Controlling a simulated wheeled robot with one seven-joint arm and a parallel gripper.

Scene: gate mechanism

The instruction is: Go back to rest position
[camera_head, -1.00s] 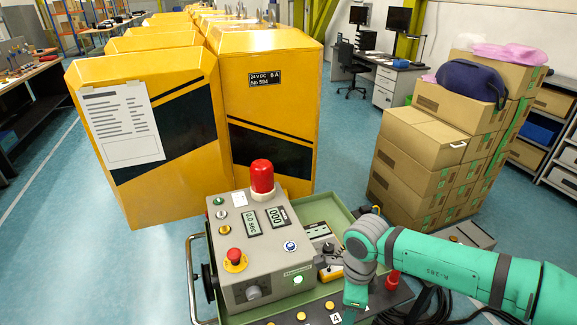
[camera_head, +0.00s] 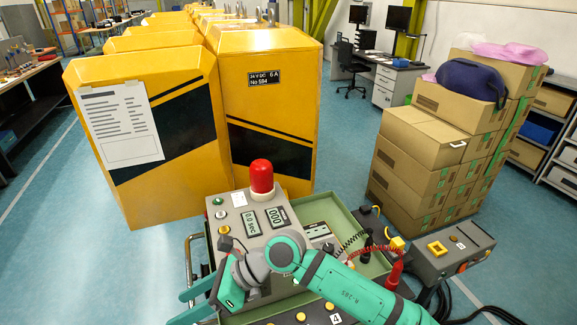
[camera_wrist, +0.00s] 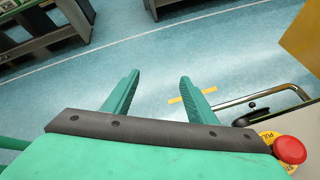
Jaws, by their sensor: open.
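My gripper (camera_head: 184,304) is at the lower left of the head view, left of the grey control box (camera_head: 285,236). In the wrist view its two teal fingers (camera_wrist: 158,86) stand apart with nothing between them, over blue floor. My teal arm reaches across the front of the control box from the lower right and hides much of its front. The box carries a red beacon (camera_head: 262,178) and two displays, one reading 0.0 sec (camera_head: 250,223). The red emergency button shows at the lower right of the wrist view (camera_wrist: 290,149), close to my gripper's side.
A metal handle rail (camera_wrist: 265,95) runs near my right finger in the wrist view. Yellow cabinets (camera_head: 268,100) stand behind the control box. Stacked cartons (camera_head: 425,140) stand at right. A small grey box with a yellow button (camera_head: 437,248) sits before them. Floor at left is clear.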

